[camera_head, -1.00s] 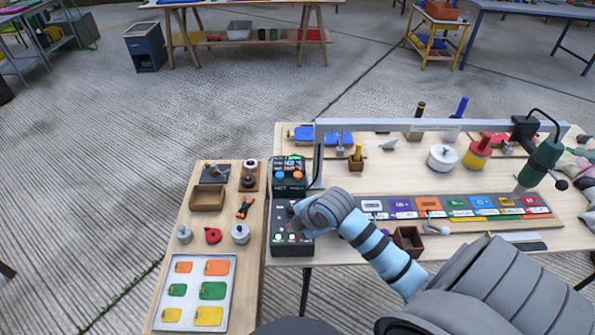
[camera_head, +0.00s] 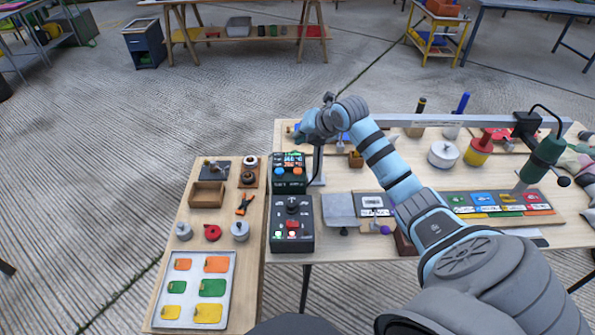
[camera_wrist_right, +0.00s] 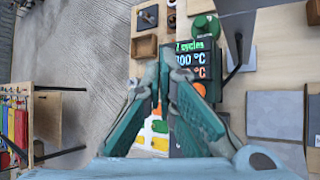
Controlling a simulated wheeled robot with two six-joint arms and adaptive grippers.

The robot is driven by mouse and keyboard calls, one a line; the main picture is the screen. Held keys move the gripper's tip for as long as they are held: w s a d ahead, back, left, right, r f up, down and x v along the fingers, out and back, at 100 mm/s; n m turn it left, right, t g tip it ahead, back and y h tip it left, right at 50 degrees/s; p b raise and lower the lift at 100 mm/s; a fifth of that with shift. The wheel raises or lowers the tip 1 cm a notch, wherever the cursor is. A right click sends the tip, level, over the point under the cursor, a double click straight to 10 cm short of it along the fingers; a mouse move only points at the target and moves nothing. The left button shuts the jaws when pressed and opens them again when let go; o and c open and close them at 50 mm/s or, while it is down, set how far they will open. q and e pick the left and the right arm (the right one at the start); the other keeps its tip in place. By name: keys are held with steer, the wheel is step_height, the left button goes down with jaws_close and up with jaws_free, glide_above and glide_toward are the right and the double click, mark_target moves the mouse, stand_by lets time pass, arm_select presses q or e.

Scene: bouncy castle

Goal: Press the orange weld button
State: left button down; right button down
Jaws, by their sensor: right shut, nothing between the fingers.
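The dark control box (camera_head: 290,186) stands at the left edge of the workbench, with a lit display on top. The orange weld button (camera_head: 297,171) sits on its front to the right of a blue button (camera_head: 280,171). In the right wrist view the orange button (camera_wrist_right: 199,89) is partly covered by my finger. My right gripper (camera_head: 308,132) is above and behind the box, apart from the button as far as I can tell. In the right wrist view its green fingers (camera_wrist_right: 164,66) are shut and empty beside the display. The blue button is hidden there. My left gripper is not in view.
A second black box (camera_head: 292,243) with a knob and lit buttons stands in front. A metal arm (camera_head: 430,125) spans the bench at the back. A side table (camera_head: 185,262) at left holds a tray of coloured pieces. A grey plate (camera_head: 340,220) lies to the right.

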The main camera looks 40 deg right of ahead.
steer(key=b, duration=0.7)
glide_above(300, 169)
step_height(300, 169, down, 7)
steer(key=shift+r, duration=0.1)
steer(key=shift+f, duration=0.8)
steer(key=shift+f, duration=0.1)
steer(key=shift+f, duration=0.3)
steer(key=shift+f+b, duration=0.55)
steer(key=shift+f, duration=0.25)
stand_by(0.9)
steer(key=shift+r+p, duration=1.25)
steer(key=shift+p, duration=0.05)
